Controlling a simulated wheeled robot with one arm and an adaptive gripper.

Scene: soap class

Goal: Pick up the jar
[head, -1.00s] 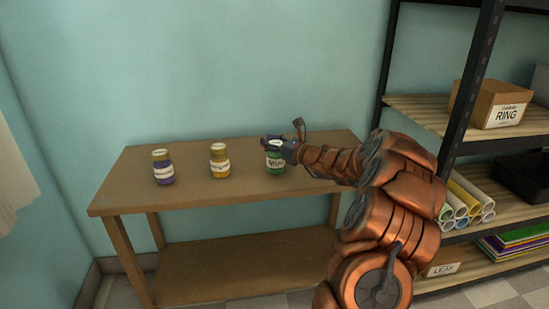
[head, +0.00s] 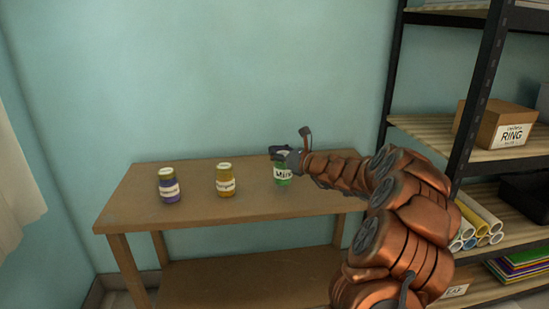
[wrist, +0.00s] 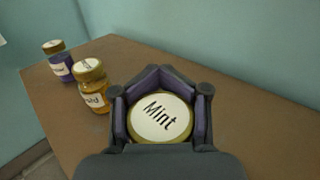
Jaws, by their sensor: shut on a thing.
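The green mint jar (head: 284,173) is at the right part of the wooden table (head: 235,222). It is upright and seems slightly above the tabletop, though the gap is hard to make out. My gripper (head: 280,153) is shut around its top from the right. In the wrist view the pale round lid of the mint jar (wrist: 160,117), marked "Mint", sits between the fingers of my gripper (wrist: 160,105). The jar's body is hidden below the lid there.
A yellow jar (head: 226,181) and a purple jar (head: 169,185) stand on the table to the left, apart from my gripper. A black-framed shelf (head: 440,130) with a cardboard box (head: 495,123) and rolled tubes (head: 478,222) stands at the right. A plain wall is behind.

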